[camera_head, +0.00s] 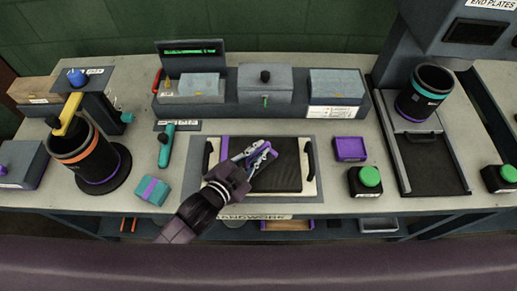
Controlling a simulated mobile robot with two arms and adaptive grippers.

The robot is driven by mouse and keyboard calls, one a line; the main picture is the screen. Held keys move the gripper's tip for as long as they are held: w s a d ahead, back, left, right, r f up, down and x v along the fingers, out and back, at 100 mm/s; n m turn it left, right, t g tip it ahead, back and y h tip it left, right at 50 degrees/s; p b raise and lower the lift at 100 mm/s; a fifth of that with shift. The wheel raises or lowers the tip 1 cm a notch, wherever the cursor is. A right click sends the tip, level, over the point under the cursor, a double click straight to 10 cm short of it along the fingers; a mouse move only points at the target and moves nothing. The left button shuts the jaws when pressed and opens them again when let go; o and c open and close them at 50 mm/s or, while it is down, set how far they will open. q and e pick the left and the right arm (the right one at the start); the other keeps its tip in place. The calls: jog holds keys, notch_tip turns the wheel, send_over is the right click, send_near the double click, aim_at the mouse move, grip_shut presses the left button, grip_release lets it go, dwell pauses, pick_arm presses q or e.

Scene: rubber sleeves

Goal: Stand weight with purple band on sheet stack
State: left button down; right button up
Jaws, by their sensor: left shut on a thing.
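The gripper is over the left part of the sheet stack (288,178), a dark sheet pile on a pale board with black handles at both sides. My right gripper is not in view.
A teal block with a purple band (153,190) lies left of my arm. A purple tray (350,149) and a green-button box (366,181) stand right of the board. A grey fixture (265,112) runs behind. A black cylinder (86,155) stands at left.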

pick_arm(q)
jog(key=shift+r, duration=0.15)
jog(key=c, duration=2)
grip_release()
jog(key=shift+s, duration=0.1)
jog(key=b+v, duration=0.2)
jog(key=v, duration=0.8)
jog(key=shift+s+a, duration=0.15)
jog(key=shift+s, duration=0.15)
jog(key=shift+s+a+r, duration=0.25)
jog(key=shift+s+a, duration=0.05)
jog(key=shift+s, duration=0.1)
